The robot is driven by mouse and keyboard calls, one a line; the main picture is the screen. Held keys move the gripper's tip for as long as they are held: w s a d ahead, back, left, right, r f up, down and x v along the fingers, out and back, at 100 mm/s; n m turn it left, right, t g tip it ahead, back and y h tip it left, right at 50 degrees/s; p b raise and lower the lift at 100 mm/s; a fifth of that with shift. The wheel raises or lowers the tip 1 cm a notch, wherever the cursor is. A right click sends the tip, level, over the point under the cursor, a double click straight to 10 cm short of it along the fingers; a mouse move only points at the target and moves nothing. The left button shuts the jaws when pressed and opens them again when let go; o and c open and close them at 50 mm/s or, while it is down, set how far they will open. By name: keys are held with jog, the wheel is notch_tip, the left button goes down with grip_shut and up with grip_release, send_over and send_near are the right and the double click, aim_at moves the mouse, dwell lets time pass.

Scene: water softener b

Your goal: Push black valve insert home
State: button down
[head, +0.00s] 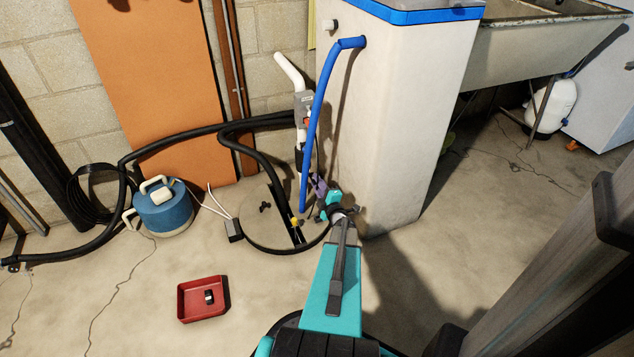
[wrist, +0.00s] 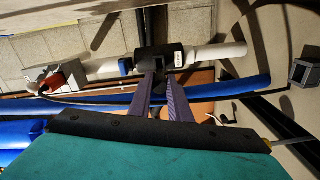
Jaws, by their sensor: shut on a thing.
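The black valve insert (wrist: 158,62) sits in line with the white pipe (wrist: 215,53), which shows on both sides of it in the wrist view. It has a small white label. My gripper (wrist: 160,77) reaches it with two purple fingers, shut on its near side. In the head view, my gripper (head: 317,185) is low beside the softener cabinet, at the lower part of the white pipe (head: 288,70). The black insert (head: 300,158) shows there partly behind the blue hose. The fingers hide part of the insert, and I cannot tell how deep it sits.
The blue hose (head: 316,105) hangs close to my gripper. The white cabinet (head: 395,110) stands just right of it. A grey valve box (head: 304,103) with an orange part is above. A round floor cover (head: 265,220), blue pump (head: 163,208) and red tray (head: 203,298) are left. Floor between is clear.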

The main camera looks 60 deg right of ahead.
jog(key=shift+d, duration=0.1)
jog(key=shift+s+d+b, duration=0.1)
jog(key=shift+s+b, duration=0.1)
jog(key=shift+b, duration=0.15)
jog(key=shift+x, duration=2.3)
jog(key=shift+s, duration=0.1)
jog(key=shift+b, duration=0.45)
jog(key=shift+x, duration=1.55)
jog(key=c, duration=1.6)
grip_release()
jog(key=shift+o, duration=0.2)
